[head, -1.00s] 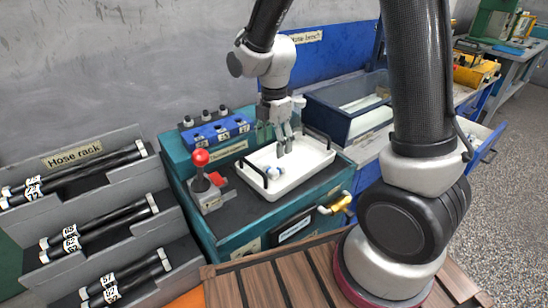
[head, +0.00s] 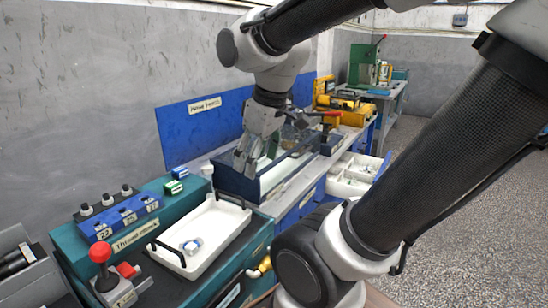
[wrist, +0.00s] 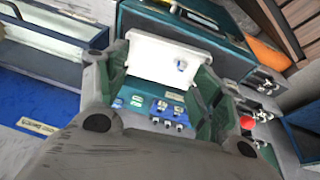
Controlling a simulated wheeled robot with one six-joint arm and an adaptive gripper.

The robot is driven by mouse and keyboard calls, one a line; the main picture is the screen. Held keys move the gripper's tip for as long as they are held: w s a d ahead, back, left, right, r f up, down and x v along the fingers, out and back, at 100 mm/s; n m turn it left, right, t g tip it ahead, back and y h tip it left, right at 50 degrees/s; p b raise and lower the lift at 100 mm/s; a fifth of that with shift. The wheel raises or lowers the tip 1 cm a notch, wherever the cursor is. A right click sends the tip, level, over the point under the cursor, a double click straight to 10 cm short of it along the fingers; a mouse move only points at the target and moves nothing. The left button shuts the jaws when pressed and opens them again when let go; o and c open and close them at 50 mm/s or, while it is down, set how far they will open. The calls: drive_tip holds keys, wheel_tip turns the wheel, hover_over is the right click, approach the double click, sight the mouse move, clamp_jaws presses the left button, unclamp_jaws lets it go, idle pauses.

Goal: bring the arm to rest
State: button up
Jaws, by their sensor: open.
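My gripper (head: 246,158) is in the air in the head view, above the blue glass-sided case and to the upper right of the white tray (head: 226,243). It is open and holds nothing. My grey wrist and dark arm links reach in from the upper right. In the wrist view the open fingers (wrist: 160,98) frame the teal bench, with the white tray (wrist: 137,65) beyond them. A small white and blue part (head: 191,246) lies in the tray; it also shows in the wrist view (wrist: 180,65).
A red-knobbed lever (head: 101,254) and a blue block with several black knobs (head: 118,214) stand on the teal bench left of the tray. The blue case (head: 234,184) is close below my gripper. An open white-lined drawer (head: 352,176) juts out at right. Floor (head: 470,170) is clear.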

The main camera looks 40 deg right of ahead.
drive_tip(key=s+m, duration=0.1)
drive_tip(key=s+d+m, duration=0.1)
drive_tip(key=s, duration=0.1)
drive_tip(key=s+r+m, duration=0.1)
drive_tip(key=m, duration=0.1)
drive_tip(key=shift+s+d+t, duration=0.15)
drive_tip(key=shift+d+t, duration=0.15)
drive_tip(key=shift+d, duration=0.05)
